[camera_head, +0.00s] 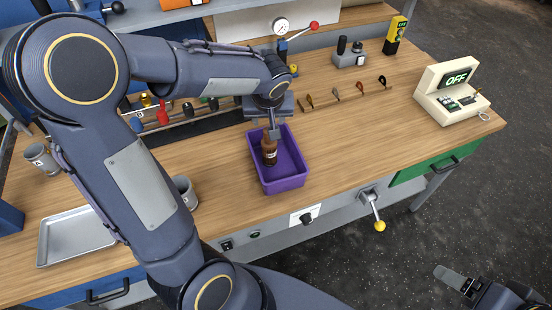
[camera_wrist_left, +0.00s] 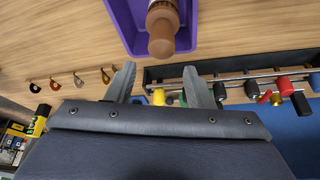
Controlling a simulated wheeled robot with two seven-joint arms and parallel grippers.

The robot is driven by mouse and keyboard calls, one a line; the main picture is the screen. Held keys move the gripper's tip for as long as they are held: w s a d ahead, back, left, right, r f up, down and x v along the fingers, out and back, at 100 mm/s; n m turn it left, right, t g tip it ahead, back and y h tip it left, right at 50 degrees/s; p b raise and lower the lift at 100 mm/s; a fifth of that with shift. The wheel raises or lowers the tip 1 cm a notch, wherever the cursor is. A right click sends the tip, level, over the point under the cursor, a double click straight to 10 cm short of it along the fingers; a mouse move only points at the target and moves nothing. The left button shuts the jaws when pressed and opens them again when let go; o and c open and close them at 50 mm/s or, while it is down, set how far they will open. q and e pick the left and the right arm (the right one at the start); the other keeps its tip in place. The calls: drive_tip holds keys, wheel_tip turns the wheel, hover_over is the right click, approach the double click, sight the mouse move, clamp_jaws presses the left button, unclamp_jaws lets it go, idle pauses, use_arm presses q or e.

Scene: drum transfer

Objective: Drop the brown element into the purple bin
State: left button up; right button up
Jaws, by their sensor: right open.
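My left gripper (camera_head: 273,128) is just above the bottle at the bin's back edge. In the left wrist view its fingers (camera_wrist_left: 160,82) are apart with nothing between them. My right gripper (camera_head: 458,280) is open and empty at the bottom right, off the table.
Hanging tools (camera_head: 335,97) and a rack with colored handles are behind the bin. A cream device reading OFF (camera_head: 447,92) stands at right. The table right of the bin is clear.

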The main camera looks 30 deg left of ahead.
use_arm(q)
drive_tip(key=shift+o, duration=0.2)
drive_tip(key=v, duration=0.7)
drive_tip(key=shift+s+r, duration=0.15)
drive_tip(key=shift+r, duration=0.2)
drive_tip(key=shift+d, duration=0.1)
drive_tip(key=s+d+f+m+t+h, duration=0.1)
drive_tip(key=s+d+m+h, duration=0.1)
drive_tip(key=s, duration=0.7)
drive_tip(key=s+d+f+m+h, duration=0.2)
drive_tip(key=s+d+h, duration=0.1)
drive_tip(key=s, duration=0.7)
drive_tip(key=shift+s+d+f+m+t+h, duration=0.25)
drive_tip(key=shift+d+f+m+t+h, duration=0.15)
drive_tip(key=shift+h, duration=0.2)
idle(0.3)
